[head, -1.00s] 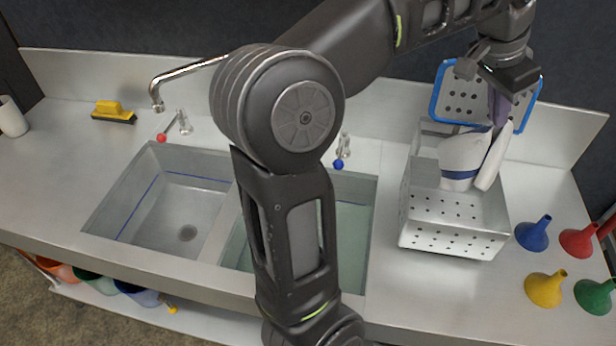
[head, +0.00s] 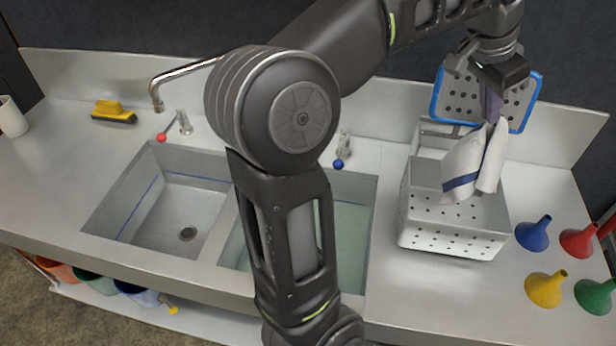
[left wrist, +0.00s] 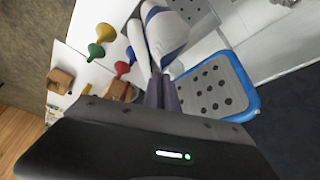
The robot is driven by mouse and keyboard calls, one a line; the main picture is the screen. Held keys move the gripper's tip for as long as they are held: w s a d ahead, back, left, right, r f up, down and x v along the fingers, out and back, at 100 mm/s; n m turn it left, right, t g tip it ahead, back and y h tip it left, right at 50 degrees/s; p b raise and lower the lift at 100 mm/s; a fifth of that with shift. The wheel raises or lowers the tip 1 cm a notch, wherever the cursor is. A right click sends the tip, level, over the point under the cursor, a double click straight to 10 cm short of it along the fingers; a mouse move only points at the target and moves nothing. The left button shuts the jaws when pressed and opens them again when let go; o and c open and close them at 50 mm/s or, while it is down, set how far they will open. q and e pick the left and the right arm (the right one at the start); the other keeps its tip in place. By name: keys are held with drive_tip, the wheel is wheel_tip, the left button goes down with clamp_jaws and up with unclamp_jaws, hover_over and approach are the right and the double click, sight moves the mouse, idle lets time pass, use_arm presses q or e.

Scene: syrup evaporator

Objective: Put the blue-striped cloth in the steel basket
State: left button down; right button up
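The blue-striped cloth (head: 464,168) is white with a dark blue band and hangs bunched from my left gripper (head: 491,110). The gripper is shut on its top, and the cloth also shows in the left wrist view (left wrist: 166,32) beyond the fingers. The steel basket (head: 453,235) is a perforated metal box on the right part of the counter. In the head view the cloth hangs over the basket's opening and overlaps its right side. Whether the cloth touches the basket I cannot tell. My right gripper is not in view.
A blue-rimmed perforated panel (head: 519,103) stands behind the basket. Blue (head: 533,236), red (head: 578,241), yellow (head: 545,290) and green (head: 594,297) funnels stand to its right. A double sink (head: 178,205) with taps lies left, and a yellow brush (head: 113,111) at the back left.

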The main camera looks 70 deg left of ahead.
use_arm(q)
drive_tip(key=shift+f, duration=0.15)
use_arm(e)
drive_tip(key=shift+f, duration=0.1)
